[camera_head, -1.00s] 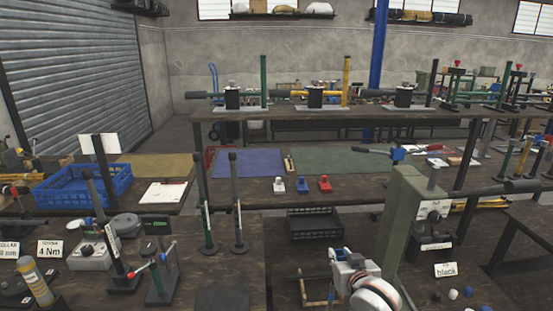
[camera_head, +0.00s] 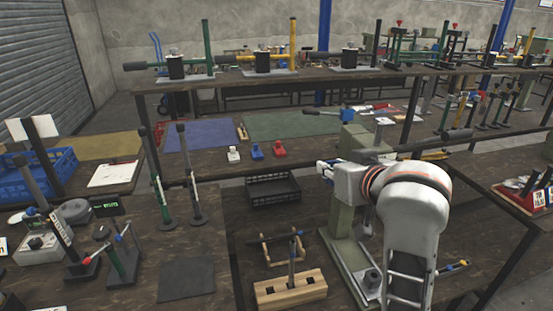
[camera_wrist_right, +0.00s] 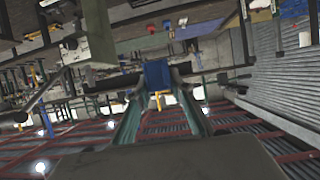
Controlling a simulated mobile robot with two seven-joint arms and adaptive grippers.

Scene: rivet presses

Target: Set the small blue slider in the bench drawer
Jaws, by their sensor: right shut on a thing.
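My right gripper (camera_head: 328,168) reaches in from the lower right in the head view, pointing left in front of the green press column. In the right wrist view its two fingers (camera_wrist_right: 160,108) are shut on a small blue slider (camera_wrist_right: 157,75), which sits between the fingertips. My left gripper is out of view. I cannot make out an open bench drawer in either view.
The green press (camera_head: 352,210) stands close behind my right arm. A wooden block (camera_head: 290,288) with an upright rod is at the front. A black crate (camera_head: 273,190) lies beyond it. White, blue and red small pieces (camera_head: 257,152) stand on the far bench beside a green mat (camera_head: 300,125).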

